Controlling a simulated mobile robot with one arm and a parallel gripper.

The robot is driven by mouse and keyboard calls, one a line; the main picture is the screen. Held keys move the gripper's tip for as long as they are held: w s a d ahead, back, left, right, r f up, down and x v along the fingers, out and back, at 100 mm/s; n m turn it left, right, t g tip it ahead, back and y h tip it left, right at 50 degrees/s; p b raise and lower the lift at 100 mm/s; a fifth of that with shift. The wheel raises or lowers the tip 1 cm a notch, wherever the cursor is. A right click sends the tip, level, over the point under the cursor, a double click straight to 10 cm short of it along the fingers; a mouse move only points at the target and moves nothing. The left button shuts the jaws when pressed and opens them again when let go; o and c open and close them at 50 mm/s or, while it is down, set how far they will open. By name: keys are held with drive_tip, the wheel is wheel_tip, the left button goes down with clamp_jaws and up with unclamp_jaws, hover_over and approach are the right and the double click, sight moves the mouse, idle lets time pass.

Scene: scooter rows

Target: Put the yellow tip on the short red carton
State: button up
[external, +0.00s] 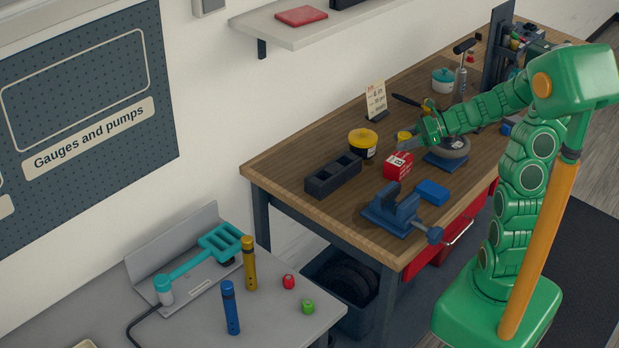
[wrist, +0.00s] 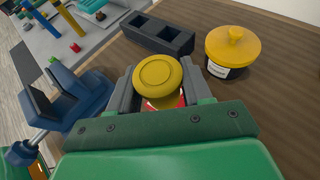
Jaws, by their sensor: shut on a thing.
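The yellow tip (external: 404,136) is a small round knob with a broad flat top. In the wrist view the tip (wrist: 158,74) sits between the two grey fingers of my gripper (wrist: 157,86), which are shut on it. The short red carton (external: 397,166), with a white label, stands upright on the wooden bench. In the external view my gripper (external: 410,144) is just above and behind the carton. In the wrist view a sliver of the red carton (wrist: 181,99) shows below the tip, the rest hidden. I cannot tell whether they touch.
A black divided tray (external: 333,177) and a yellow-lidded tub (external: 362,145) stand left of the carton. A wheel on a blue stand (external: 447,151) is close on the right. Bare bench lies around the tray.

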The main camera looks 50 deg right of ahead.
sight(399, 158)
drive_tip(key=shift+w+d+f, duration=0.2)
drive_tip(key=shift+w+f, duration=0.5)
drive_tip(key=shift+f, duration=1.65)
drive_tip(key=shift+f, duration=0.2)
drive_tip(key=o, duration=1)
